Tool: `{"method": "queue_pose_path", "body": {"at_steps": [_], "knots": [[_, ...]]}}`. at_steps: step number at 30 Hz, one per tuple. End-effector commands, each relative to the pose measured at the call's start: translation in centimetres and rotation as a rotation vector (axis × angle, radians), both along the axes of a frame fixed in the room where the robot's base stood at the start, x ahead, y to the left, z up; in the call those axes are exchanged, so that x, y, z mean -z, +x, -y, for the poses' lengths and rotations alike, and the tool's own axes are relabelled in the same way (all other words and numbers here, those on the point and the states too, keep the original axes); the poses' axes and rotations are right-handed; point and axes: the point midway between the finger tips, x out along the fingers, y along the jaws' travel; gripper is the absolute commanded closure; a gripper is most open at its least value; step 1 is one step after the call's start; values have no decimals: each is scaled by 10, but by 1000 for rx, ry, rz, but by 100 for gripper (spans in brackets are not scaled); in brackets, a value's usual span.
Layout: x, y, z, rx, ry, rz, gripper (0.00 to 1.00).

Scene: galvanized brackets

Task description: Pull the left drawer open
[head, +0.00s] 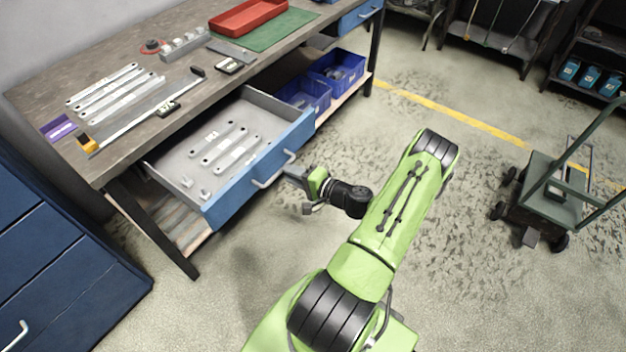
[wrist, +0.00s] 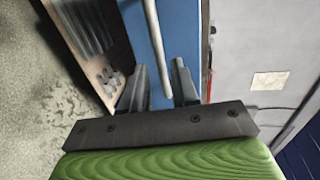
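The left drawer (head: 213,209) is pulled out from under the workbench, and its grey tray shows with several flat metal brackets (head: 229,146) and small pieces inside. Its blue front (wrist: 185,25) has a silver bar handle (head: 274,171); the handle also shows in the wrist view (wrist: 155,40). My gripper (head: 290,174) is at the drawer front, by the handle's right part. In the wrist view my gripper (wrist: 160,78) has its fingers apart, with the end of the bar showing between them. I cannot tell whether either finger touches the bar.
The workbench top (head: 188,97) holds bars, a red tray (head: 246,17) and a green mat (head: 262,38). Blue bins (head: 336,72) stand on the shelf below. A blue cabinet (head: 50,262) is at left and a green cart (head: 553,188) at right. The floor before the drawer is clear.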

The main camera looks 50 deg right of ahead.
Motion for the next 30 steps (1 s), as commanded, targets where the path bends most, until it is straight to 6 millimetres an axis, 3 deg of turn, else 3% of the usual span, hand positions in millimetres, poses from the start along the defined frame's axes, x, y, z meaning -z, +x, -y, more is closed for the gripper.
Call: {"method": "queue_pose_path", "body": {"at_steps": [6,12,17,30], "knots": [[-16,-63,3,6,1,0,71],[-23,-102,3,3,-1,-1,71],[-24,-111,3,0,0,0,71],[-24,-111,3,0,0,0,71]]}}
